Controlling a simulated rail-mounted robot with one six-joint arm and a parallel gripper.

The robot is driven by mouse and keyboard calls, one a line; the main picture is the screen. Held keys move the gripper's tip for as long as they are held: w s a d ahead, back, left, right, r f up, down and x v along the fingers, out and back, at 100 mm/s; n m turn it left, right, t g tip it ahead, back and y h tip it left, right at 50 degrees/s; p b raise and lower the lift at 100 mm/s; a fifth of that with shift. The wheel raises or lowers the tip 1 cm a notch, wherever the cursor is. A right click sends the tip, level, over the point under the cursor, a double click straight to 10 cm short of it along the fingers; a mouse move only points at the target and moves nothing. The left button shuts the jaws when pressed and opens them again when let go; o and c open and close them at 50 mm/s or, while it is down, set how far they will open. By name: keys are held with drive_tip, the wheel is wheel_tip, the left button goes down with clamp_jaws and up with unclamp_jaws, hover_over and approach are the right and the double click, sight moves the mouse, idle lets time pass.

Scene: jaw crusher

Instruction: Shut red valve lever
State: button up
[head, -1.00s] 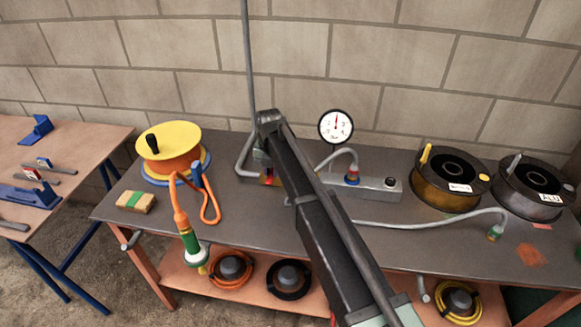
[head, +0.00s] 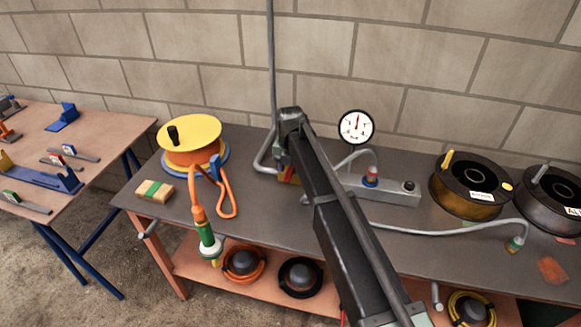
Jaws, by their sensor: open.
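I cannot single out a red valve lever for certain. A small red part (head: 289,175) shows at the left end of the grey gauge block, mostly hidden behind my arm. On the left table, small grey bars carry coloured blocks, one with red and blue (head: 68,150); they are too small to tell whether any is a valve lever. My arm reaches from the bottom of the head view up to a joint over the dark bench. My gripper's fingers do not show.
The dark bench (head: 262,225) holds a yellow-topped reel (head: 190,135), a sponge (head: 154,191), a gauge (head: 356,127), a grey block (head: 385,190) and wire spools (head: 468,188). A grey hose crosses its right side. A gap separates it from the left table (head: 100,130).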

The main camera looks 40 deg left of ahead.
sight(290, 170)
wheel_tip(290, 170, up, 11)
drive_tip(key=p, duration=1.1)
drive_tip(key=shift+f, duration=0.1)
